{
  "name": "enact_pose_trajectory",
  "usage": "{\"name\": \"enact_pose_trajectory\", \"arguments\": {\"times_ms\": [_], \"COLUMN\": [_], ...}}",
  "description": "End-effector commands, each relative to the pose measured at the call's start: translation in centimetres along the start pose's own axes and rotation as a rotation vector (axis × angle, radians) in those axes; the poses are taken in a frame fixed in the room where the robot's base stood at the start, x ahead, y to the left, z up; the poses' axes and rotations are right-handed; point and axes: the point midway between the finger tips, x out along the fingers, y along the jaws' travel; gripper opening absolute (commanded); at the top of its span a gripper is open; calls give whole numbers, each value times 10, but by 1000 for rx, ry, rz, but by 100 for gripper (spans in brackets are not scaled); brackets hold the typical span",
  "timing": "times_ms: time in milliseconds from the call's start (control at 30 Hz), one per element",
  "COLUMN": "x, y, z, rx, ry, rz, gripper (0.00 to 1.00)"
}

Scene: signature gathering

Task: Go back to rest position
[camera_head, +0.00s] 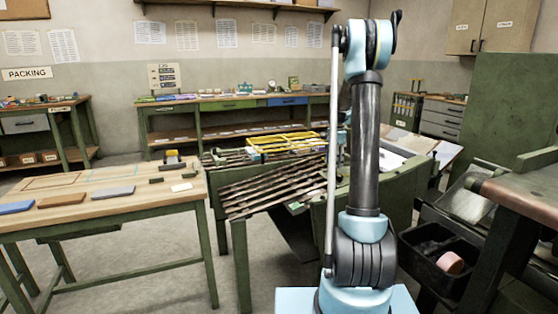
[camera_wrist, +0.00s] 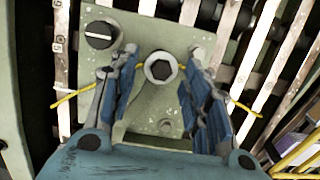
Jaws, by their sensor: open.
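My gripper (camera_wrist: 163,58) shows in the wrist view with its two blue-padded fingers spread apart. A round metal piece with a dark hexagonal centre (camera_wrist: 161,68) appears between the fingertips, with a visible gap to each finger. It sits on a pale green plate (camera_wrist: 150,125). I cannot tell the height of the fingertips above the plate. No object is held between the fingers. In the head view my arm rises in front of the slatted bench, and my gripper is mostly hidden behind it.
A black slotted knob (camera_wrist: 100,35) sits on the plate's corner. A yellow cable (camera_wrist: 75,97) passes by the fingers. Dark slats (camera_head: 265,190) and a yellow rack (camera_head: 285,142) lie beyond my arm. A wooden table (camera_head: 130,180) stands left; a black bin (camera_head: 435,262) is right.

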Motion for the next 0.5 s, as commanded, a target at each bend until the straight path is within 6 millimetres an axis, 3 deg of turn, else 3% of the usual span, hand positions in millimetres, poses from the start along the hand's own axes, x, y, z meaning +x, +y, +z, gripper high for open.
{"name": "enact_pose_trajectory", "arguments": {"times_ms": [200, 500], "x": [22, 29], "y": [-1, -1], "z": [0, 0], "rx": [-1, -1], "ry": [0, 0], "rz": [-1, -1], "gripper": [44, 44]}}
